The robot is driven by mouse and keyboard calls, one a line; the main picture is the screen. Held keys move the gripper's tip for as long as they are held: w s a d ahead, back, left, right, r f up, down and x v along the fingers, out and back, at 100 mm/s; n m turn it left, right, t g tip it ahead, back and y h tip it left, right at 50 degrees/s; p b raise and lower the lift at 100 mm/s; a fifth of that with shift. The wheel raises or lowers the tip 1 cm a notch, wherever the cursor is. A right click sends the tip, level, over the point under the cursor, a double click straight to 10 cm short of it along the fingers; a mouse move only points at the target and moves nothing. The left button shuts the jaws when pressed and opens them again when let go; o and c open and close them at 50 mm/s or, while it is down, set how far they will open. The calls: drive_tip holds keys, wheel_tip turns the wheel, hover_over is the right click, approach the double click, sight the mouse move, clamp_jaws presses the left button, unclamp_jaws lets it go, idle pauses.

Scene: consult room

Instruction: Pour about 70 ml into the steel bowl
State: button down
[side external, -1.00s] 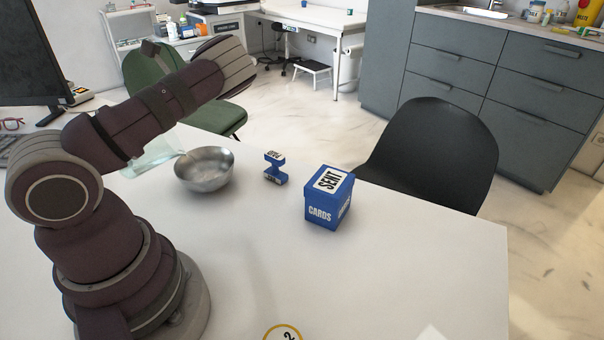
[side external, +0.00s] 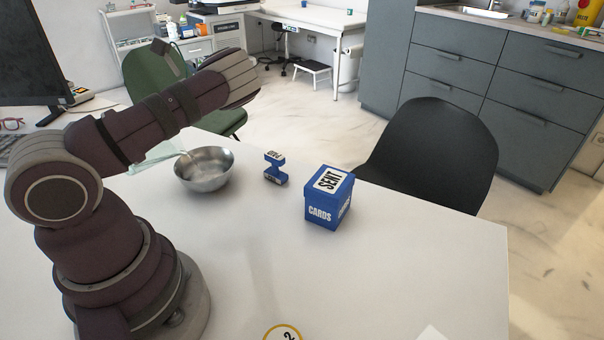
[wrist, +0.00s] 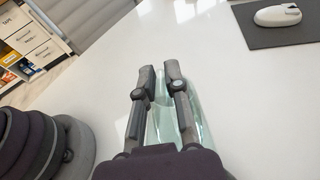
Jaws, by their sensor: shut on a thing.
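The steel bowl (side external: 204,170) stands upright on the white table, right of my arm in the side view. A clear, greenish glass vessel (side external: 150,157) shows partly behind my forearm, tilted, with its narrow end at the bowl's left rim. I cannot tell whether that end touches the rim, or whether liquid is running. In the wrist view my gripper (wrist: 160,76) is shut on the glass vessel (wrist: 164,122), which shows between and beside the fingers. The bowl is outside the wrist view. No liquid level can be made out in bowl or vessel.
A blue stamp (side external: 275,168) and a blue cards box (side external: 327,198) stand right of the bowl. A black chair (side external: 435,150) is at the table's far right edge. A mouse (wrist: 278,16) lies on a dark mat (wrist: 270,36).

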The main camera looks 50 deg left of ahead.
drive_tip(key=shift+w+d+r, duration=0.1)
drive_tip(key=shift+w+r, duration=0.05)
drive_tip(key=shift+w, duration=0.1)
drive_tip(key=shift+s, duration=0.3)
drive_tip(key=s+f+t, duration=0.1)
drive_tip(key=s+a+f+t+h, duration=0.1)
drive_tip(key=f+t, duration=0.1)
drive_tip(key=shift+s+a+f+t+h+b, duration=0.15)
drive_tip(key=shift+s+t+h, duration=0.15)
drive_tip(key=shift+t, duration=0.25)
drive_tip(key=shift+s+a+r+t+h+b, duration=0.15)
drive_tip(key=shift+s+t+h, duration=0.1)
drive_tip(key=shift+t, duration=0.3)
drive_tip(key=shift+s+f, duration=0.1)
drive_tip(key=shift+f, duration=0.3)
idle(0.4)
